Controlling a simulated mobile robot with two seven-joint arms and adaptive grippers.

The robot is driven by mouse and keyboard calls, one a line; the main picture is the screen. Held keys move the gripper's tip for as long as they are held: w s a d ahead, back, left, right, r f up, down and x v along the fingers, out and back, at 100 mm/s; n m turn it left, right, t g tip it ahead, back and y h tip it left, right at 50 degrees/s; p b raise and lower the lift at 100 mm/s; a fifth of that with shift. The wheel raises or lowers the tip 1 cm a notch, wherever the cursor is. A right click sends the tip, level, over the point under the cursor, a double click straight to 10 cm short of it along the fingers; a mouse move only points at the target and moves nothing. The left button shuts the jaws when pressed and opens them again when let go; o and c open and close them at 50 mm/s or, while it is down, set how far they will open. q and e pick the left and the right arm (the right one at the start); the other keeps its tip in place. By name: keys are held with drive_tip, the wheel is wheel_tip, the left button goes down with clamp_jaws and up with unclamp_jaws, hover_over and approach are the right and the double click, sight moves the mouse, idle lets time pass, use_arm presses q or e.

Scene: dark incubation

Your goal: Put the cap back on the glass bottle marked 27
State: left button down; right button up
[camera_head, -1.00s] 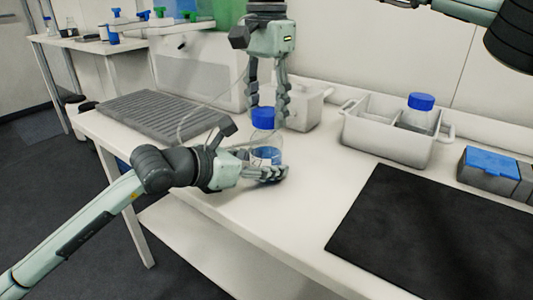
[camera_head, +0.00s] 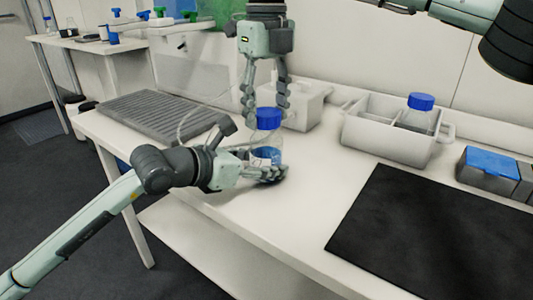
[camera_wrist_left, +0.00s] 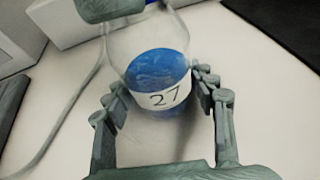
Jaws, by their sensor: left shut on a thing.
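The glass bottle marked 27 (camera_wrist_left: 165,110) stands on the bench with blue liquid inside; it also shows in the head view (camera_head: 266,155). My left gripper (camera_head: 272,174) is shut on its lower body, with one finger on each side in the left wrist view (camera_wrist_left: 165,88). The blue cap (camera_head: 268,118) is at the bottle's top; whether it is seated on the neck is unclear. My right gripper (camera_head: 265,118) points down from above, its fingertips at cap height. Whether they touch the cap is unclear.
A white divided bin (camera_head: 385,150) holds another blue-capped bottle (camera_head: 418,112). A blue-lidded box (camera_head: 490,165) and a black mat (camera_head: 430,235) lie to the right. A grey ribbed mat (camera_head: 155,115) is at left, and a white box (camera_head: 305,108) stands behind the right gripper.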

drive_tip(key=o, duration=0.3)
wheel_tip(320, 180, up, 12)
idle(0.6)
use_arm(q)
drive_tip(key=shift+c, duration=2.3)
unclamp_jaws()
